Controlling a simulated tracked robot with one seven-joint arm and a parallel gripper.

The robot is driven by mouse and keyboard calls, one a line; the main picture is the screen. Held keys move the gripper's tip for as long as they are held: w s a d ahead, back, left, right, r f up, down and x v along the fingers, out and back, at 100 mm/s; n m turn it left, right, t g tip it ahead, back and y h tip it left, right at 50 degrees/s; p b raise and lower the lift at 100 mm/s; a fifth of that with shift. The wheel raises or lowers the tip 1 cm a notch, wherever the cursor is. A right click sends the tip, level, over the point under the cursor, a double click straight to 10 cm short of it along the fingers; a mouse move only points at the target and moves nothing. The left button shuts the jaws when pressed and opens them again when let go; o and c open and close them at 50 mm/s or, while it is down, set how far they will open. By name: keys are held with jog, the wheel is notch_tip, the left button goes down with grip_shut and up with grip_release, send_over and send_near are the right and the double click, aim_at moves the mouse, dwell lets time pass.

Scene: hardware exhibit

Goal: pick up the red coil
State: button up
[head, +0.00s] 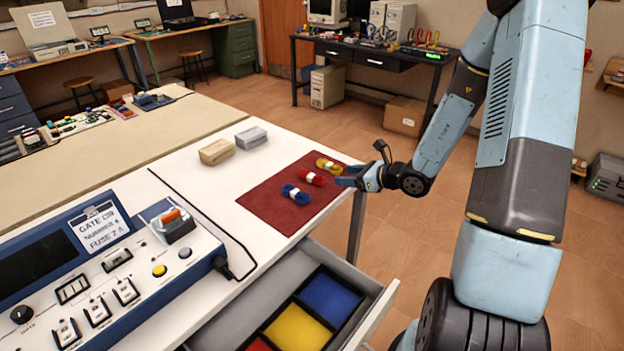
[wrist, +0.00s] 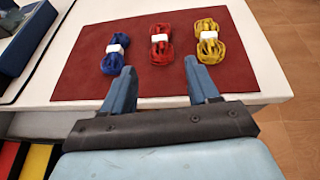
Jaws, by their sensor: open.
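The red coil (head: 311,178) with a white band lies on a dark red mat (head: 264,207) on the white table. It is between the blue coil (head: 295,194) and the yellow coil (head: 328,166). In the wrist view the red coil (wrist: 160,45) is in the middle, the blue coil (wrist: 115,54) left, the yellow coil (wrist: 205,42) right. My gripper (head: 345,176) is at the mat's right edge. In the wrist view my gripper (wrist: 157,88) is open and empty, its fingertips short of the red coil and apart from it.
An open drawer (head: 378,312) with blue, yellow and red compartments juts out below the table's front edge. A control console (head: 100,275) stands at the left. Two small blocks, one beige (head: 216,152) and one grey (head: 251,138), sit behind the mat.

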send_near(309, 174)
jog(key=x, duration=0.3)
jog(key=shift+d+f, duration=0.15)
jog(key=shift+f, duration=0.15)
jog(key=shift+r+x, duration=0.1)
jog(key=shift+x, duration=1.25)
jog(key=shift+r+x, duration=0.15)
jog(key=shift+x, duration=1.2)
jog(key=shift+s, duration=0.1)
jog(key=shift+c, duration=0.3)
jog(key=c, duration=1)
